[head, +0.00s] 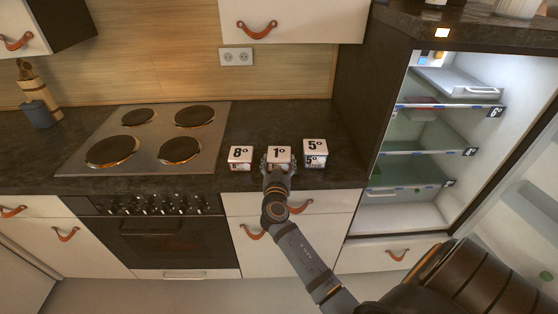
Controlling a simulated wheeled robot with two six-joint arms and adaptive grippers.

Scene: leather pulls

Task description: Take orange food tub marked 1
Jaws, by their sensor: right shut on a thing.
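The food tub marked 1 (279,154) stands on the dark counter, between two other marked tubs. Its lid looks white with a black "1°"; little of its sides shows, so I cannot make out an orange colour. My right gripper (278,163) reaches in from the front and is shut on this tub, covering its lower front. I cannot tell whether the tub is lifted off the counter. My left gripper is not in view.
A tub marked 8 (240,154) stands close on the left and a tub marked 5 (315,148) close on the right. The hob (150,138) lies further left. The lit fridge (415,150) stands open at right, with shelves bearing number tags. The counter behind the tubs is clear.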

